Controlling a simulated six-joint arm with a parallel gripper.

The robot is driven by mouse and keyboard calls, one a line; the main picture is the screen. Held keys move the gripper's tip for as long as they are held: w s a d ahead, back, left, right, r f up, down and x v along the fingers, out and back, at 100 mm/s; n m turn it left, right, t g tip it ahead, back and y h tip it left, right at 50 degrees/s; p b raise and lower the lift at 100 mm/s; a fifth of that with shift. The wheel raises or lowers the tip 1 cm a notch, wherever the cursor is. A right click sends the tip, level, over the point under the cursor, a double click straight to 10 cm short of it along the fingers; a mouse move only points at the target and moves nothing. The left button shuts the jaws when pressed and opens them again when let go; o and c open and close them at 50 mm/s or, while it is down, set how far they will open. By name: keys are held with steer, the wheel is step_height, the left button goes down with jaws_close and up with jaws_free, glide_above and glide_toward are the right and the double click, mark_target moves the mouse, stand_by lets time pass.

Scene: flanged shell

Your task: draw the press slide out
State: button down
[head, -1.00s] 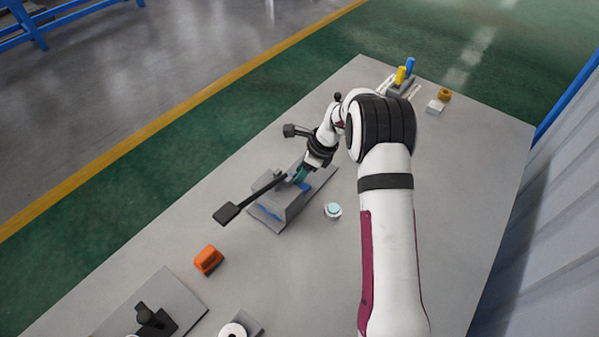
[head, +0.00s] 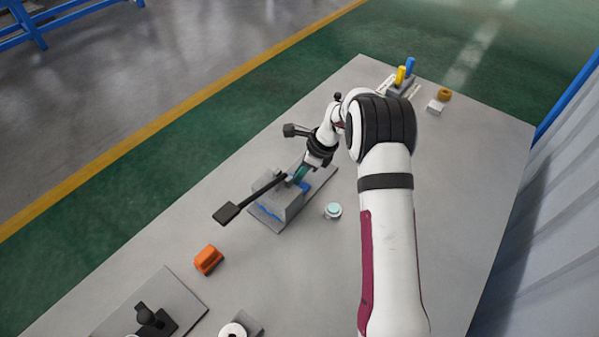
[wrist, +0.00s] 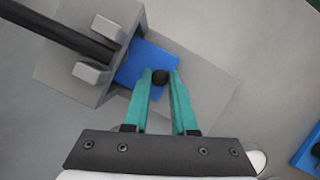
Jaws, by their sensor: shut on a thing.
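The press (head: 268,207) is a grey block on a flat grey base plate, with a long black lever (head: 246,201) ending in a dark pad. In the wrist view the press body (wrist: 62,68) is at upper left. Its blue slide (wrist: 139,62) sticks out of the block over the base plate and carries a round black knob (wrist: 160,77). My gripper (wrist: 160,74) has its two teal fingers shut on this knob, one on each side. In the head view my gripper (head: 301,174) is at the slide's end, and the knob is hidden.
A small white-and-teal round item (head: 333,211) stands right of the press. An orange block (head: 208,259) lies to the lower left, near a grey plate with a black handle (head: 151,317). A rack with yellow and blue handles (head: 403,76) is far back. The table's right side is clear.

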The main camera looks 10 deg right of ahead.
stand_by(0.8)
steer(key=w+d, duration=0.7)
steer(key=shift+w+d, duration=0.2)
steer(key=shift+w, duration=0.05)
steer(key=c, duration=0.7)
jaws_free()
steer(key=shift+r, duration=0.1)
steer(key=v, duration=1.5)
steer(key=shift+d+r, duration=0.25)
steer(key=shift+s, duration=0.1)
